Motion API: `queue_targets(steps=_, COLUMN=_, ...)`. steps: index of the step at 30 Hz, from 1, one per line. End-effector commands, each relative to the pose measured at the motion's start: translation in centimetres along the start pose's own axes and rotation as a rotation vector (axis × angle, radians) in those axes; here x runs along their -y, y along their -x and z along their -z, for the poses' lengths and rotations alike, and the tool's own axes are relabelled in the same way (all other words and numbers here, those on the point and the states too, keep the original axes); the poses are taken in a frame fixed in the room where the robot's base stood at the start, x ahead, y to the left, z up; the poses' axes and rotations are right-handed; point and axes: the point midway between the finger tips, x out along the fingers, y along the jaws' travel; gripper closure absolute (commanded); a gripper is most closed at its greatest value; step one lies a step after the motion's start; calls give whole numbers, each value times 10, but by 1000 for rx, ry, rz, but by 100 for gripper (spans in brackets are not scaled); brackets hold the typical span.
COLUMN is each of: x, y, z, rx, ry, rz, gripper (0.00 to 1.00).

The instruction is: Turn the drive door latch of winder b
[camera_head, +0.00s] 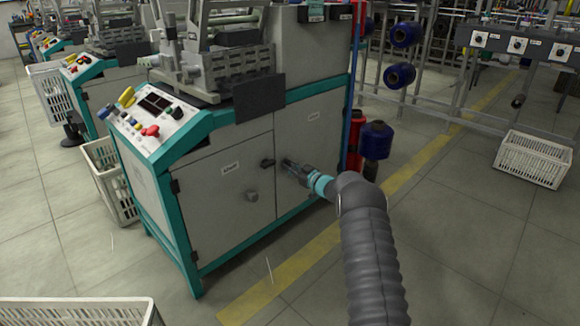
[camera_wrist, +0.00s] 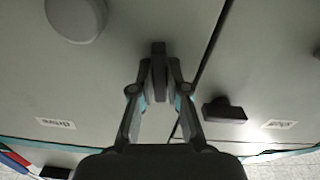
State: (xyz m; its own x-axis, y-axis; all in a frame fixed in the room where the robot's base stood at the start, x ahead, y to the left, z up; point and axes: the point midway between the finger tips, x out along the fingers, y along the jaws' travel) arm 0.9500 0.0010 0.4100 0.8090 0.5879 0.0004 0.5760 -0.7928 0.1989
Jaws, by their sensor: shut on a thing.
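The winder (camera_head: 190,182) is a grey cabinet with a teal frame and two front doors. My gripper (camera_head: 286,163) reaches the right door near the seam; it also shows in the wrist view (camera_wrist: 159,76). Its fingers are shut on the black drive door latch (camera_wrist: 158,52), one finger on each side. In the wrist view this latch stands upright, while the other door's black latch (camera_wrist: 224,110) lies level. That other latch (camera_head: 267,163) also shows in the head view, left of my gripper. In the head view my gripper hides the held latch.
A round grey knob (camera_wrist: 75,15) sticks out near the held latch. The left door has its own knob (camera_head: 252,196). White baskets stand at the right (camera_head: 532,158) and the lower left (camera_head: 75,312).

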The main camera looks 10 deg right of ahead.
Motion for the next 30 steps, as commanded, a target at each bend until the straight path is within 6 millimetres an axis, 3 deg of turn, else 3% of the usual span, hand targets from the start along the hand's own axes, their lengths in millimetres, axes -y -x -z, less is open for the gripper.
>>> queue_targets(steps=12, x=-1, y=0, z=0, rx=1, ry=-189, rz=-2, gripper=100)
queue_targets(steps=29, x=0, y=0, z=-1, rx=1, ry=-217, rz=-2, gripper=100)
queue_targets(steps=30, x=0, y=0, z=-1, rx=1, ry=-217, rz=-2, gripper=78)
